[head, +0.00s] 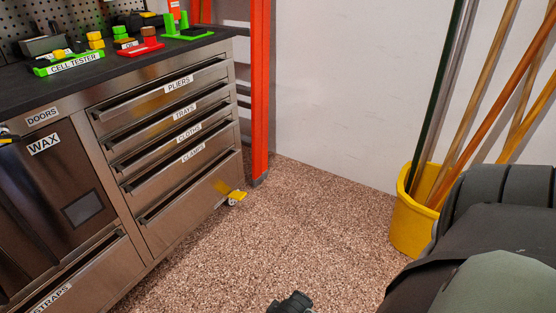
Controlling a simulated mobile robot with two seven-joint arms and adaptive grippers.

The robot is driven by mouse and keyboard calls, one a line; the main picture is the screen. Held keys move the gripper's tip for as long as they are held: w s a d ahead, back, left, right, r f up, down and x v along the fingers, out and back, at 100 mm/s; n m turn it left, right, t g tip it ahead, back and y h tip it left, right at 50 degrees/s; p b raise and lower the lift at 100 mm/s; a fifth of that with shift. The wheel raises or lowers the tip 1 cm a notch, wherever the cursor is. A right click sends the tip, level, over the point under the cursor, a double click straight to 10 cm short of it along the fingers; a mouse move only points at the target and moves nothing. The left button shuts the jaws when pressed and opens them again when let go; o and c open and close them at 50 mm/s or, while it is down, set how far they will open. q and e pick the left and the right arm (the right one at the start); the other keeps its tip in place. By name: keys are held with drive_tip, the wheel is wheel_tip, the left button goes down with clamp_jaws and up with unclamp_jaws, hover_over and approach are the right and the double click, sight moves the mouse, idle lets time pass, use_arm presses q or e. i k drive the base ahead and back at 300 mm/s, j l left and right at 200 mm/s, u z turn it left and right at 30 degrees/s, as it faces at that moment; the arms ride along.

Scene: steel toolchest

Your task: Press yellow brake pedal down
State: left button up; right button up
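The yellow brake pedal (238,195) is a small flat tab low at the right front corner of the steel toolchest (137,212), just above the floor. A pale caster wheel shows partly under it. The pedal appears roughly level and nothing touches it. A dark part at the bottom edge (290,303) looks like the tip of my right gripper, well short of the pedal and cut off by the frame. Its fingers cannot be made out. My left gripper is not clearly in view.
Speckled floor (290,220) is clear between the chest and the white wall. An orange upright post (260,100) stands behind the chest. A yellow bucket (410,225) holds several long poles at right. A large dark grey shape fills the lower right. A green tray (70,64) sits on the worktop.

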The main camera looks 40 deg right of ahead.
sight(235, 195)
drive_tip(key=z, duration=1.15)
drive_tip(key=i+l+u, duration=0.1)
drive_tip(key=l, duration=0.25)
drive_tip(key=i+l+u, duration=0.1)
drive_tip(key=l, duration=0.25)
drive_tip(key=i, duration=0.1)
